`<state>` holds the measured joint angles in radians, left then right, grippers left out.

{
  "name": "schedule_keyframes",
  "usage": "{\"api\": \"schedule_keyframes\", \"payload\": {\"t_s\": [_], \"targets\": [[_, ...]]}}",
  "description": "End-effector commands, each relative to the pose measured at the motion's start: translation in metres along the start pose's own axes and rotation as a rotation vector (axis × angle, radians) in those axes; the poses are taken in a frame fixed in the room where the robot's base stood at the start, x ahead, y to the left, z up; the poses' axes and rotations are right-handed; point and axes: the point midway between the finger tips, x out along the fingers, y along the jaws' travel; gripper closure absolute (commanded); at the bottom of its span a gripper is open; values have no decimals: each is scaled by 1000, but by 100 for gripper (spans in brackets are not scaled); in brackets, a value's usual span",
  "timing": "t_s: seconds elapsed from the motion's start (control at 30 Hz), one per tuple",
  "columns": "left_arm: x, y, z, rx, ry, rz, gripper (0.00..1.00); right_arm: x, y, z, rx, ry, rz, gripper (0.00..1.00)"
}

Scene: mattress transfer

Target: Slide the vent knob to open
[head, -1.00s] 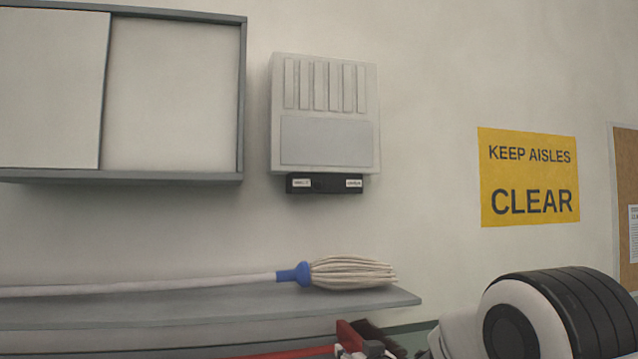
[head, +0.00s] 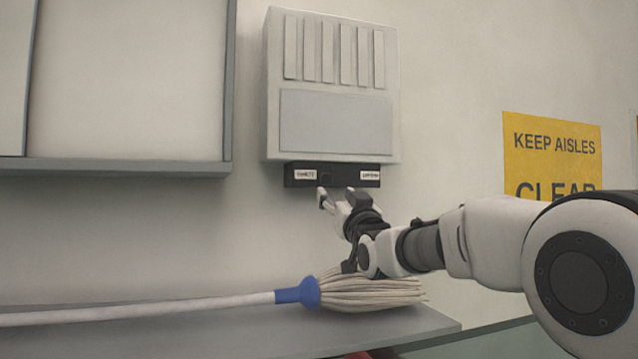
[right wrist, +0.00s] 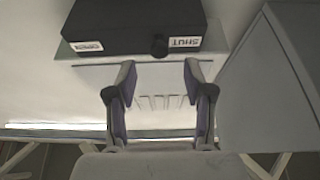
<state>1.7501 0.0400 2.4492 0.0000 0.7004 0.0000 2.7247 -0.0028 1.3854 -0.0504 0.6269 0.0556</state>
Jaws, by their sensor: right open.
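The vent is a pale grey wall box (head: 330,120) with vertical slats. A black strip (head: 345,180) with two white labels runs along its underside. The small dark vent knob (head: 326,177) sits on this strip, just right of the left label. In the right wrist view, which is upside down, the knob (right wrist: 159,45) is beside the SHUT label (right wrist: 185,42), and the OPEN label (right wrist: 87,47) is at the other end. My right gripper (head: 340,199) is open and empty just below the strip. In the wrist view its fingers (right wrist: 161,76) straddle the knob's line without touching it.
A grey wall cabinet (head: 130,165) hangs left of the vent. A mop (head: 365,290) with a blue collar lies on a grey shelf (head: 240,335) below my right arm. A yellow sign (head: 550,150) is on the wall at right.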

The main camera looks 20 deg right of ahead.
Motion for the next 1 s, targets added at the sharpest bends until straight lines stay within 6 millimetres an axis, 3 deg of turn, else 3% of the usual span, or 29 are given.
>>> {"api": "schedule_keyframes", "payload": {"t_s": [0.2,0.37,0.67,0.7,0.83,1.0], "targets": [[-37,0,1,0,-2,0,9,41,0,-7,0,-2,0,48],[-56,0,0,0,-2,0,9,67,0,-5,0,-2,0,48],[-57,0,0,0,-1,0,9,74,0,2,0,-2,0,48],[-57,0,0,0,-1,0,9,74,0,1,0,-2,0,51],[-57,0,1,0,-2,0,9,74,0,1,0,-2,0,97],[-57,0,0,0,-2,0,9,73,0,1,0,-1,0,100]]}}
